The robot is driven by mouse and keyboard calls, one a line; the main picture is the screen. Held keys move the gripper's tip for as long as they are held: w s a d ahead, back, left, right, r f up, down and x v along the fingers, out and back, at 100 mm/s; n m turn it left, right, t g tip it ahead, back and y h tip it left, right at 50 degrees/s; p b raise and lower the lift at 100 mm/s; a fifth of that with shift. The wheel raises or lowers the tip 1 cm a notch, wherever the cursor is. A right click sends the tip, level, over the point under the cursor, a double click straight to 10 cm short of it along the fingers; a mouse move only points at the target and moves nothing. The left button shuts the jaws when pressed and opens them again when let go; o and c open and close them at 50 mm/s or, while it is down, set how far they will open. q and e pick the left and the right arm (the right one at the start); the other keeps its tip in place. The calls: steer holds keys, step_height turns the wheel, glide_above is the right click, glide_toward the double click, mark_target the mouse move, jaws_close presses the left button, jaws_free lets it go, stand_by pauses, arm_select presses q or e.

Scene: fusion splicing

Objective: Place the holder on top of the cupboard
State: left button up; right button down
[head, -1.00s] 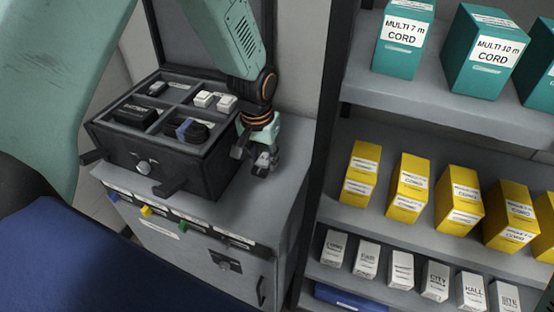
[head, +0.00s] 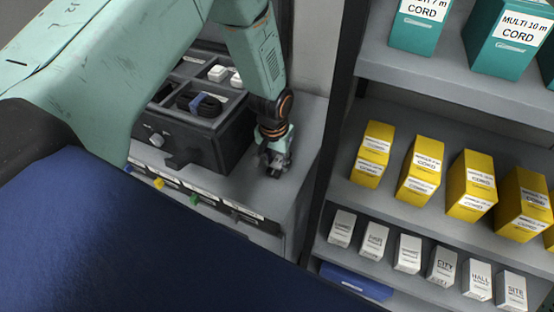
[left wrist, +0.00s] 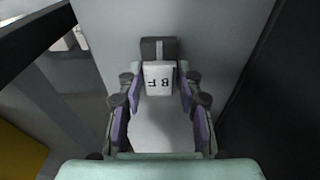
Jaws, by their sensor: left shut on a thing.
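The holder (left wrist: 158,75) is a small block with a dark grey end and a white face marked "BF", seen upside down in the left wrist view. My left gripper (head: 274,168) is shut on it, with a finger on each side of the block in the left wrist view. In the head view, the gripper points down over the grey top of the cupboard (head: 238,188), beside the black case. The holder is small and mostly hidden there. I cannot tell whether it touches the top. My right gripper is not in view.
The open black case (head: 205,142) stands on the cupboard, left of the gripper. A rack (head: 400,75) with teal, yellow and white boxes stands close on the right. Bare cupboard top lies around the gripper. A blue surface (head: 130,240) fills the lower left.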

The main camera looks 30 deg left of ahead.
arm_select(q)
steer(key=shift+a+f, duration=0.15)
steer(key=o, duration=0.8)
steer(key=shift+s+a+f, duration=0.1)
steer(key=shift+c, duration=0.2)
steer(key=shift+o, duration=2.2)
steer(key=shift+d, duration=0.2)
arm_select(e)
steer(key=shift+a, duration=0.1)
arm_select(q)
steer(key=shift+a, duration=0.1)
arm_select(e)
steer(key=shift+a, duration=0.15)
